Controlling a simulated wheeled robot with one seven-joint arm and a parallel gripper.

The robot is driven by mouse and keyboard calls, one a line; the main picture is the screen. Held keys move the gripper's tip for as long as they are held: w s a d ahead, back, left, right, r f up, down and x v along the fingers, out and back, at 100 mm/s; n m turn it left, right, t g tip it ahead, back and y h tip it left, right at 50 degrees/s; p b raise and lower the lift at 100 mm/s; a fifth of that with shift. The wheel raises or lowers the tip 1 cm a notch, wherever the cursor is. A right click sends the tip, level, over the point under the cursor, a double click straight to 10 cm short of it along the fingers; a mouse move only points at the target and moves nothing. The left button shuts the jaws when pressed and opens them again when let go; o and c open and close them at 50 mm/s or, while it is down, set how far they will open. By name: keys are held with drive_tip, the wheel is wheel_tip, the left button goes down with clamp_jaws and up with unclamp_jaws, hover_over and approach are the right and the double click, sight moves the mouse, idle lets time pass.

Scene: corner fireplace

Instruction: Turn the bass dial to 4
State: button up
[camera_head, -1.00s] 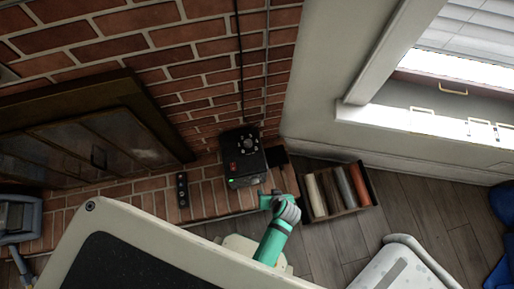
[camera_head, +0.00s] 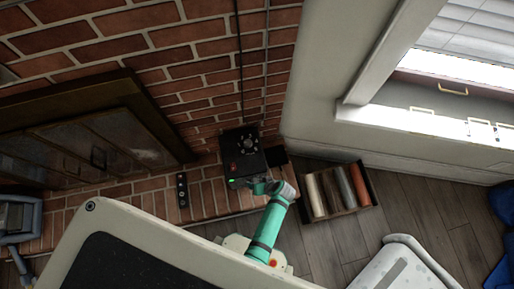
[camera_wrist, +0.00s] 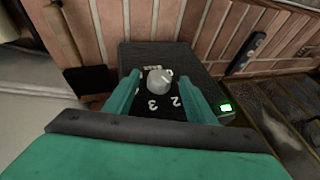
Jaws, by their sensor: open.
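The bass dial is a pale round knob (camera_wrist: 159,80) on the dark face of a black box (camera_wrist: 165,55), with white numerals 2 and 3 beside it in the wrist view. No numeral 4 is readable, and I cannot tell the setting. My gripper (camera_wrist: 160,92) is open, with one green finger on each side of the knob. I cannot tell whether the fingers touch it. The head view shows the black box (camera_head: 242,152) on the brick hearth and my gripper (camera_head: 246,185) at its lower edge. The dial itself is hidden there.
A small dark remote-like bar (camera_head: 182,190) lies left of the box on the hearth. A small green light (camera_wrist: 226,108) glows on the box, right of my fingers. The brick wall is close behind.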

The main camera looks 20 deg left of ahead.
drive_tip(key=shift+w+a+f, duration=0.1)
drive_tip(key=shift+a+f, duration=0.25)
drive_tip(key=shift+f, duration=0.3)
drive_tip(key=shift+c, duration=0.5)
drive_tip(key=c, duration=0.9)
drive_tip(key=shift+c, duration=0.2)
drive_tip(key=shift+w+d+y, duration=0.1)
drive_tip(key=shift+y, duration=0.2)
drive_tip(key=shift+w+d+f+m+g+y, duration=0.2)
drive_tip(key=shift+m+g+y, duration=0.2)
drive_tip(key=shift+g+y, duration=0.6)
drive_tip(key=shift+w+d+f+m+g+y, duration=0.15)
drive_tip(key=shift+m+g+y, duration=0.3)
drive_tip(key=shift+y, duration=1.05)
drive_tip(key=shift+s+f+g+y, duration=0.1)
drive_tip(key=shift+g+y, duration=0.35)
drive_tip(key=shift+y, duration=0.25)
drive_tip(key=shift+s+f+m+y, duration=0.1)
drive_tip(key=shift+m+y, duration=0.15)
drive_tip(key=shift+y, duration=0.15)
